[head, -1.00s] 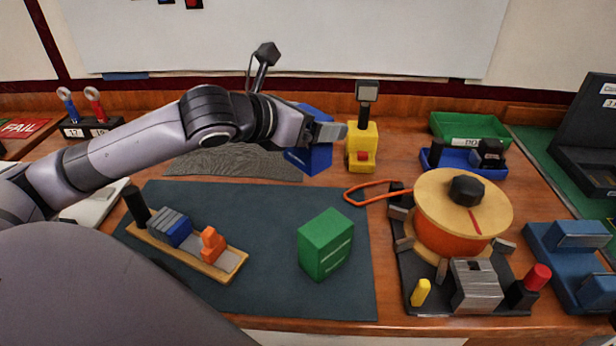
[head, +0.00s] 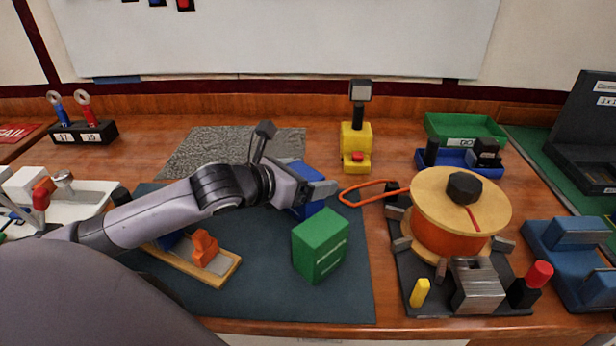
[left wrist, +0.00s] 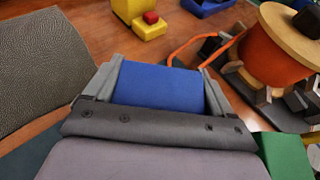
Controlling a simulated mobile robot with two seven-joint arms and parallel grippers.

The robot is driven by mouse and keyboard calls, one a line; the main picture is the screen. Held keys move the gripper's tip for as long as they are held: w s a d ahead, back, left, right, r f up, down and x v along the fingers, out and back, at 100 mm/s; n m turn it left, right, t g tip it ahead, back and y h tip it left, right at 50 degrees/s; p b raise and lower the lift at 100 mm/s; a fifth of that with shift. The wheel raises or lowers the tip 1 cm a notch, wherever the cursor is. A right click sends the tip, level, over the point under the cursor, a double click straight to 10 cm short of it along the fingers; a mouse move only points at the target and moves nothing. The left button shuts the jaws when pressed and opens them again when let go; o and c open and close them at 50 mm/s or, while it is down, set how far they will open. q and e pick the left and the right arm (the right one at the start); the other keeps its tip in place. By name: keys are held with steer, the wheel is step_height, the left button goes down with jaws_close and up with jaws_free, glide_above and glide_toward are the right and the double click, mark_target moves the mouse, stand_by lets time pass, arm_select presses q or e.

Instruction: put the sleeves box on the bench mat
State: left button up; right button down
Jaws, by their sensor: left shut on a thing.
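A plain blue box, which I take for the sleeves box (head: 306,208), is held between the fingers of my left gripper (head: 318,190). No label on it is readable. In the left wrist view the blue box (left wrist: 158,86) fills the space between both fingers. In the head view it shows over the back edge of the dark bench mat (head: 262,285), behind a green box (head: 320,246). I cannot tell whether it touches the mat. My left arm covers part of the mat and box. My right gripper is not in view.
The green box stands on the mat. A wooden rail with an orange part (head: 205,250) lies at the mat's left. A spool stand (head: 460,215) with an orange cable is to the right. A yellow post (head: 356,145) and grey textured sheet (head: 215,145) are behind.

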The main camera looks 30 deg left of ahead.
arm_select(q)
steer(key=o, duration=1.1)
steer(key=shift+f, duration=0.1)
steer(key=shift+r, duration=0.2)
steer(key=v, duration=0.4)
steer(key=shift+s+a, duration=0.2)
steer(key=shift+s, duration=0.1)
steer(key=p+v, duration=0.2)
steer(key=v, duration=0.5)
steer(key=shift+s+r, duration=0.15)
steer(key=shift+s, duration=0.05)
